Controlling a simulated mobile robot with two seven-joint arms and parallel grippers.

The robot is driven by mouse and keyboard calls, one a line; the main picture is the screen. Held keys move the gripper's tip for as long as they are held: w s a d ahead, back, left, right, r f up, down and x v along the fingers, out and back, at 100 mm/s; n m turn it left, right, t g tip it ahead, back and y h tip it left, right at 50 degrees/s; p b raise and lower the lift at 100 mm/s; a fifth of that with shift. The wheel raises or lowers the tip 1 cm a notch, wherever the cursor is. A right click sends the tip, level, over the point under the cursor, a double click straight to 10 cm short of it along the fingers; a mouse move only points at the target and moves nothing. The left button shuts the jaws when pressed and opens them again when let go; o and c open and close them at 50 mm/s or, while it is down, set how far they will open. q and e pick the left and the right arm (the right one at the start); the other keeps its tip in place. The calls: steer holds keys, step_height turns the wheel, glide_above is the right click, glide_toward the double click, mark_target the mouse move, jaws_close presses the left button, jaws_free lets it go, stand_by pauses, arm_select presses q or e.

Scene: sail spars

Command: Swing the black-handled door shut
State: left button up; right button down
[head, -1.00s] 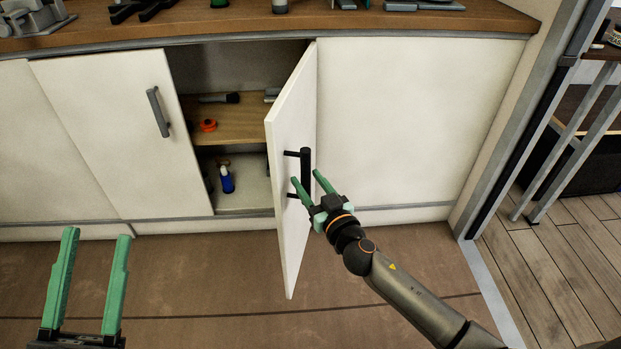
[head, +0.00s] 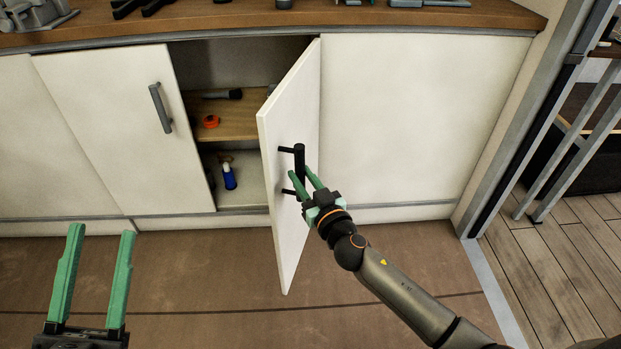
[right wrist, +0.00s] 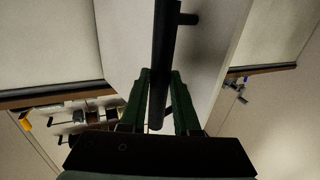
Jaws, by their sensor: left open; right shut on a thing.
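The black-handled door (head: 286,235) is a white cabinet door that stands ajar, jutting out towards me from its right-hand edge. Its black bar handle (head: 299,156) is upright on the door's outer face. My right gripper (head: 300,172) is shut on this handle, low on the bar. In the right wrist view the handle (right wrist: 164,55) runs between the two green fingers (right wrist: 160,76), with the door panel (right wrist: 215,75) behind. My left gripper (head: 102,231) is open and empty above the floor at the lower left, well away from the door.
The open cabinet holds a wooden shelf (head: 225,119) with an orange item (head: 211,121) and a blue bottle (head: 229,177) below. A grey-handled door (head: 115,130) stands left of the opening. The brown floor in front is clear.

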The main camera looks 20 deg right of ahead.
mark_target(276, 182)
steer(key=w+a, duration=0.1)
steer(key=w+a+b, duration=0.1)
steer(key=a, duration=0.1)
steer(key=w+a+b, duration=0.1)
steer(key=a, duration=0.1)
steer(key=shift+w+a+f, duration=0.2)
steer(key=shift+w+a, duration=0.2)
steer(key=shift+a, duration=0.2)
